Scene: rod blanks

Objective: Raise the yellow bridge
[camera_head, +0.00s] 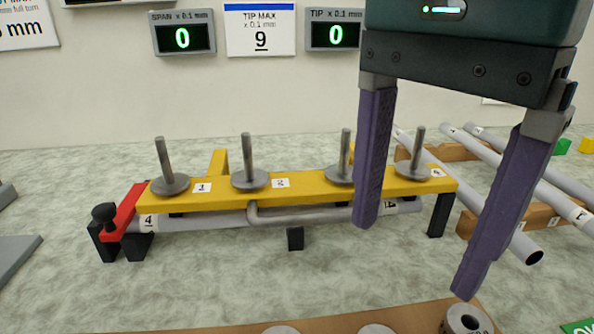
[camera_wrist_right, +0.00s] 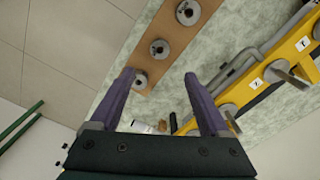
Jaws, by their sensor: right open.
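The yellow bridge (camera_head: 312,190) stands across the middle of the table in the head view, with several upright grey pegs on round bases along its top. A bent grey bar (camera_head: 300,215) runs along its front. A grey rod (camera_head: 195,222) lies low beneath it. My right gripper (camera_head: 415,262) has purple fingers spread wide and empty, in front of the bridge's right part, hiding some of it. The bridge (camera_wrist_right: 244,94) also shows at the right of the right wrist view, outside the fingers (camera_wrist_right: 158,76). My left gripper is in neither view.
A red clamp with a black knob (camera_head: 122,208) is at the rod's left end. Grey tubes (camera_head: 505,168) rest on wooden supports at right. A wooden board (camera_head: 405,318) with grey rings (camera_head: 466,320) is at the front. Digital displays (camera_head: 183,38) stand behind, two reading 0.

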